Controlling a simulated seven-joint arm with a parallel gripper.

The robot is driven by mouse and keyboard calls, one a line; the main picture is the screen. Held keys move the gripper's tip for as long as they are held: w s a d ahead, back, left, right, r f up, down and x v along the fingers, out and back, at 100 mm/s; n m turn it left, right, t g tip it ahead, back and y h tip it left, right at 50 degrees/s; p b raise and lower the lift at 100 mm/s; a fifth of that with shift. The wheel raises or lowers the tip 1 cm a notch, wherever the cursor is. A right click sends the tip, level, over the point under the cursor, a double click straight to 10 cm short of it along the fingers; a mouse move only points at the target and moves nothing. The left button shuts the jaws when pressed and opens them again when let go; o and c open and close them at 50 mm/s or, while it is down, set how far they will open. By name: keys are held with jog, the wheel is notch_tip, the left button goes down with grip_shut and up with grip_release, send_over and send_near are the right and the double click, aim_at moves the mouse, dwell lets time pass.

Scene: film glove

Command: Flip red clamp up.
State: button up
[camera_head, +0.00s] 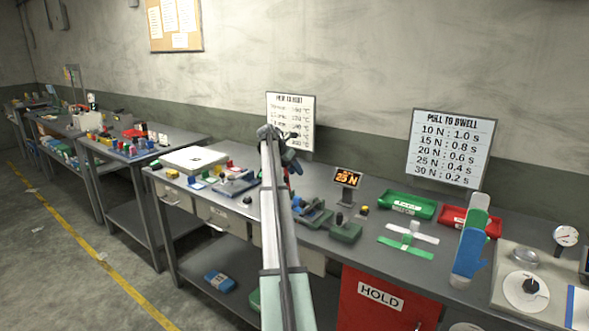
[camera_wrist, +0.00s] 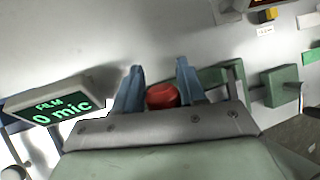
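A rounded red piece (camera_wrist: 162,96), which looks like the red clamp's end, shows between my fingers in the wrist view. My gripper (camera_wrist: 160,68) has its two blue-grey fingers apart, one on each side of the red piece. I see no clear grip on it, and whether the fingers touch it I cannot tell. The palm edge hides the red piece's lower part. In the head view my gripper (camera_head: 291,163) is over the bench near its back edge, beside the white chart. My arm and gripper cover most of the clamp there.
A display reading "FILM 0 mic" (camera_wrist: 52,112) stands left of my fingers in the wrist view. Green blocks (camera_wrist: 281,86) are at right. In the head view, a "25 N" display (camera_head: 347,178), a green tray (camera_head: 407,205) and a red tray (camera_head: 468,220) lie to the right.

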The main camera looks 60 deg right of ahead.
jog(key=shift+o, duration=1.2)
jog(key=shift+r, duration=0.2)
jog(key=shift+r, duration=0.15)
jog(key=v, duration=1.3)
jog(key=shift+a+r, duration=0.25)
